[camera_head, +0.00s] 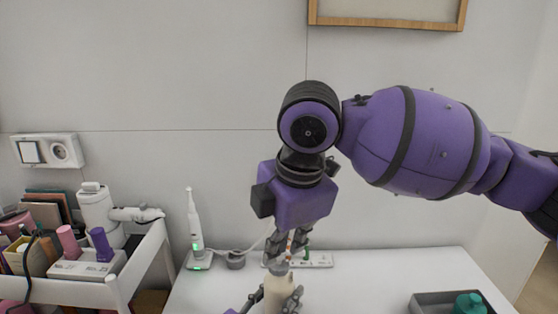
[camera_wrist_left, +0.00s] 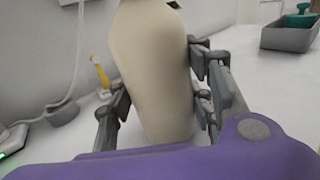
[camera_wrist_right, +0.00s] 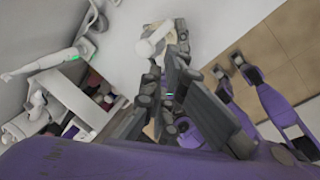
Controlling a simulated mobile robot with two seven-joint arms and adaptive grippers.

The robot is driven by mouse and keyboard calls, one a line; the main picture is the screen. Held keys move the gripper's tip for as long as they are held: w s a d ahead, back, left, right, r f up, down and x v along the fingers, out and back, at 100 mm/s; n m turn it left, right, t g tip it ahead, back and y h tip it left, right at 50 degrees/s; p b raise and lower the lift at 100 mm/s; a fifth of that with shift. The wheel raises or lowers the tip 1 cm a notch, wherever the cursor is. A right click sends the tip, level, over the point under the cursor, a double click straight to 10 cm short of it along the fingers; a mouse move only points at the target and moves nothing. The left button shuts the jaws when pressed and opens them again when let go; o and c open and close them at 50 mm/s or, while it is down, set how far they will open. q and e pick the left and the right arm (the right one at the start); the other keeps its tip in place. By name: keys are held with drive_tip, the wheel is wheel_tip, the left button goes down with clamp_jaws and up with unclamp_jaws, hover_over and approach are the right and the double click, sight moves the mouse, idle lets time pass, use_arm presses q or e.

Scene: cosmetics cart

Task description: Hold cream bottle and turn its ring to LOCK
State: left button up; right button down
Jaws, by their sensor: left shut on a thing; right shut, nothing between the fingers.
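The cream bottle (camera_head: 277,291) stands upright at the bottom of the head view, its lower part cut off by the frame edge. My left gripper (camera_head: 272,304) is shut around its body; the left wrist view shows the beige body (camera_wrist_left: 152,70) between the fingers (camera_wrist_left: 160,105). My right gripper (camera_head: 284,250) points down just above the bottle's top, shut with nothing between its fingers. In the right wrist view its fingers (camera_wrist_right: 160,88) are close to the bottle's pale top (camera_wrist_right: 152,45). The ring and its LOCK mark are not readable; a small dark mark shows at the bottle's upper edge in the left wrist view.
A white cart (camera_head: 130,275) with cosmetics stands at the left. An electric toothbrush (camera_head: 194,225) stands on its charger. A power strip (camera_head: 312,260) lies behind the bottle. A grey tray (camera_head: 425,303) with a green item is at the right. The white tabletop between is clear.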

drive_tip(key=shift+d+f, duration=0.1)
drive_tip(key=shift+f, duration=3.1)
drive_tip(key=shift+w, duration=0.6)
drive_tip(key=shift+w+d+f, duration=0.1)
drive_tip(key=shift+d, duration=0.25)
drive_tip(key=shift+w+d, duration=0.2)
drive_tip(key=shift+d, duration=0.1)
drive_tip(key=shift+w+d, duration=0.1)
drive_tip(key=shift+w, duration=0.1)
drive_tip(key=shift+s+d, duration=0.1)
drive_tip(key=shift+d, duration=0.05)
drive_tip(key=shift+s+d, duration=0.15)
drive_tip(key=shift+d, duration=0.05)
drive_tip(key=w+v, duration=0.1)
drive_tip(key=v, duration=0.5)
drive_tip(key=shift+a+r, duration=0.3)
drive_tip(key=shift+a, duration=0.1)
